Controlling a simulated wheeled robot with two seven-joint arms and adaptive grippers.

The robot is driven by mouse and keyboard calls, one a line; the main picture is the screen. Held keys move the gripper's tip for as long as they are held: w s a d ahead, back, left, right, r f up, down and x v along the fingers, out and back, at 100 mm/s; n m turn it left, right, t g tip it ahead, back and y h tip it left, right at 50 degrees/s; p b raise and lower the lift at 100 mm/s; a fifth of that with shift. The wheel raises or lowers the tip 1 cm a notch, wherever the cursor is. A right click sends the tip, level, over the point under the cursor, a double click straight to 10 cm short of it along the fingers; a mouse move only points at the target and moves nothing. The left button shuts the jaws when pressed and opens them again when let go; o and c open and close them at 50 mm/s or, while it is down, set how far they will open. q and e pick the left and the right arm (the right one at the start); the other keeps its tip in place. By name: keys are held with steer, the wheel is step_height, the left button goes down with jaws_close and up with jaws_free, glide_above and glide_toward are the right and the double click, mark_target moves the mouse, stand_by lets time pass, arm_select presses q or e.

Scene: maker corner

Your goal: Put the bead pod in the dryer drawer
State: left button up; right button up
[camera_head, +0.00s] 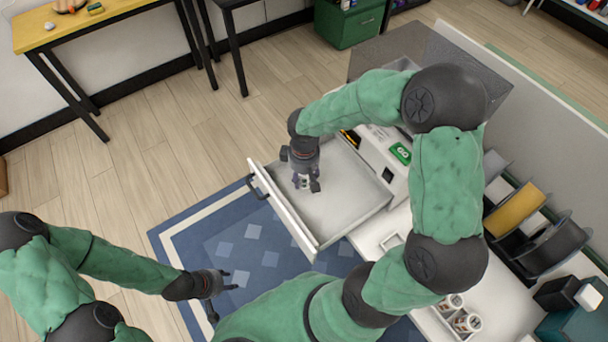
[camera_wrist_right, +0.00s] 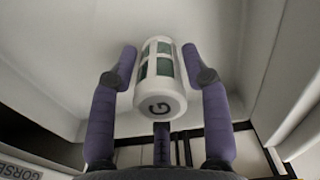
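The dryer drawer (camera_head: 346,204) is pulled out of the white dryer unit (camera_head: 384,160). My right gripper (camera_head: 305,184) reaches down into the drawer space from above. In the right wrist view the bead pod (camera_wrist_right: 159,84) is a white cylinder with green windows and a "G" on its near end. Whether the pod touches the drawer floor is hard to tell. My left gripper (camera_head: 222,296) is open and empty over the blue rug.
The drawer's front panel and handle (camera_head: 256,181) stick out over the rug (camera_head: 250,250). Small labelled jars (camera_head: 467,323) stand in a holder on the white bench. Spool-like items (camera_head: 520,207) stand at the right. A yellow-topped table (camera_head: 55,28) is at the back left.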

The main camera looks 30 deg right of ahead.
stand_by(0.3)
step_height(320, 180, up, 12)
steer(key=p, duration=0.5)
steer(key=shift+r, duration=0.2)
